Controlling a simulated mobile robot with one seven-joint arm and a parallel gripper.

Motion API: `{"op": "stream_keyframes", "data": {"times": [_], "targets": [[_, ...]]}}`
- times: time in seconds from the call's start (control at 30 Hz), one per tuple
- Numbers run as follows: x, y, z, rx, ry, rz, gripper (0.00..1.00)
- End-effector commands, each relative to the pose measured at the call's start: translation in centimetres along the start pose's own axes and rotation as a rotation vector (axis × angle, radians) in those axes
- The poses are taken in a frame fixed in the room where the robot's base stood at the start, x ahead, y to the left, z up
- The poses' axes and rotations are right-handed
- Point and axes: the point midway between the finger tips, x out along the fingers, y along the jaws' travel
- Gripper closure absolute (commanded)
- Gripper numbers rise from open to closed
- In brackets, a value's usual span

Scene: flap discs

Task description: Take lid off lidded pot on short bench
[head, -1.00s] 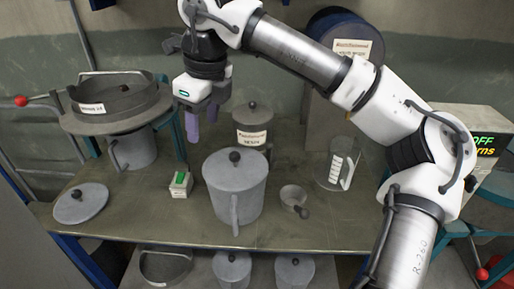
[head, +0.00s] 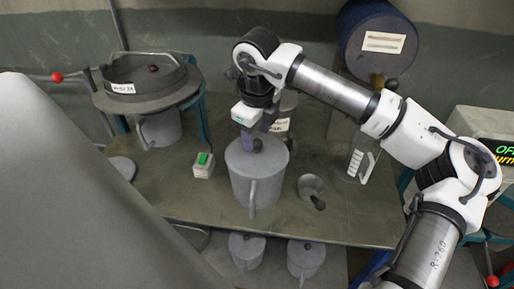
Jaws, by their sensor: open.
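The grey lidded pot (head: 256,185) stands upright near the middle of the bench (head: 340,222), its handle facing the front. Its flat lid (head: 272,160) is on, with a dark round knob (head: 258,145) at the centre. My gripper (head: 257,132) points down at the lid's far half, its purple fingers open close to the knob. I cannot tell whether they touch it or stand around it. A labelled pot (head: 283,125) behind is partly hidden by my gripper.
A green-topped box (head: 203,165) is left of the pot; a small handled cup (head: 310,186) and clear jug (head: 361,160) are right. A sieve (head: 147,85) rests above a pot at back left. Lidded pots (head: 246,250) sit below. A large grey shape covers the lower left.

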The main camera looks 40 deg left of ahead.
Motion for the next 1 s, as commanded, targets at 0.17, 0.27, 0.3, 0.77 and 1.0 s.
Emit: {"op": "stream_keyframes", "data": {"times": [0.17, 0.27, 0.3, 0.77, 1.0], "targets": [[2.1, -0.1, 0.1, 0.001, 0.0, 0.003, 0.48], [2.8, 0.0, 0.1, 0.0, 0.0, 0.002, 0.48], [2.9, 0.0, 0.1, 0.0, 0.0, 0.002, 0.48], [2.9, 0.0, 0.1, 0.0, 0.0, 0.0, 0.85], [2.9, 0.0, 0.1, 0.0, 0.0, 0.0, 0.98]]}}
